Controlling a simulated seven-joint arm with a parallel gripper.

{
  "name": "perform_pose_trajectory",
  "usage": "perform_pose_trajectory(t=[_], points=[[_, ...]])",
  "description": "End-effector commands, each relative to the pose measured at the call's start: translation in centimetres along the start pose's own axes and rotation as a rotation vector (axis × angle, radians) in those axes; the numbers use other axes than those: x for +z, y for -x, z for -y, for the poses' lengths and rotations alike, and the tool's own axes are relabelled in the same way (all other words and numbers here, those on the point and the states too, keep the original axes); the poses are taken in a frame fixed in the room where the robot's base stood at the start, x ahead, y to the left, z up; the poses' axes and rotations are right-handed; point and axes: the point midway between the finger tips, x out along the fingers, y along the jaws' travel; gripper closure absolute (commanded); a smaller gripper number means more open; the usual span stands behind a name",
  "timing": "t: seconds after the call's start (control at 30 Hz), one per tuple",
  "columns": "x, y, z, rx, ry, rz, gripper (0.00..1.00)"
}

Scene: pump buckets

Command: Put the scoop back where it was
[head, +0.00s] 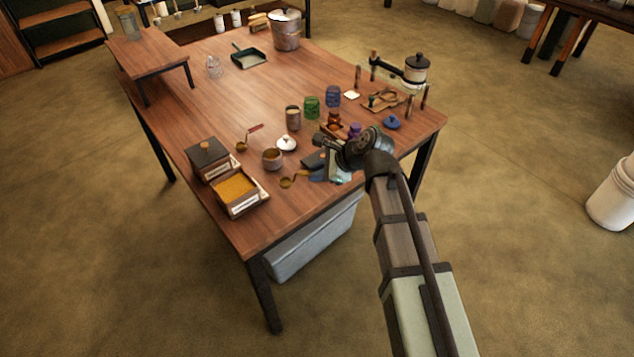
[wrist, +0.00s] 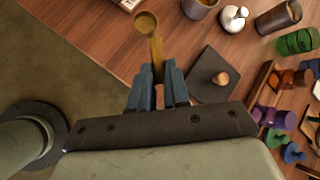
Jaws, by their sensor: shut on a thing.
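My gripper (wrist: 157,74) is shut on the handle of a brass-coloured scoop (wrist: 146,23). The scoop's round bowl points away from my fingers, over the wooden table. In the head view the scoop (head: 286,183) shows just left of my gripper (head: 312,176), near the table's front edge; I cannot tell whether it touches the table. A second scoop (head: 242,146) with a reddish handle lies farther back. An open box (head: 256,201) of orange-yellow grain stands left of my gripper. A similar box (head: 208,158) beside it has its dark lid on.
A dark square lid with a wooden knob (wrist: 205,88) lies beside my gripper. Coloured jars (head: 312,107) and a grinder (head: 415,68) stand farther right. The table's middle is mostly clear.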

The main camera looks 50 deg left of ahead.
Motion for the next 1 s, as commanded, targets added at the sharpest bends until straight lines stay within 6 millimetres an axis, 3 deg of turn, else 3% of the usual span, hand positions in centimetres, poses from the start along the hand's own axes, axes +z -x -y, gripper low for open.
perform_pose_trajectory(t=[0.5,0.87,0.9,1.0], points=[[-2.4,-3.0,-1.4,-0.001,0.000,0.000,1.00],[-2.5,-3.2,-1.5,-0.001,0.000,0.000,1.00],[-2.6,-3.3,-1.5,-0.001,0.000,0.000,0.83],[-2.5,-3.2,-1.5,-0.001,0.000,0.000,0.73]])
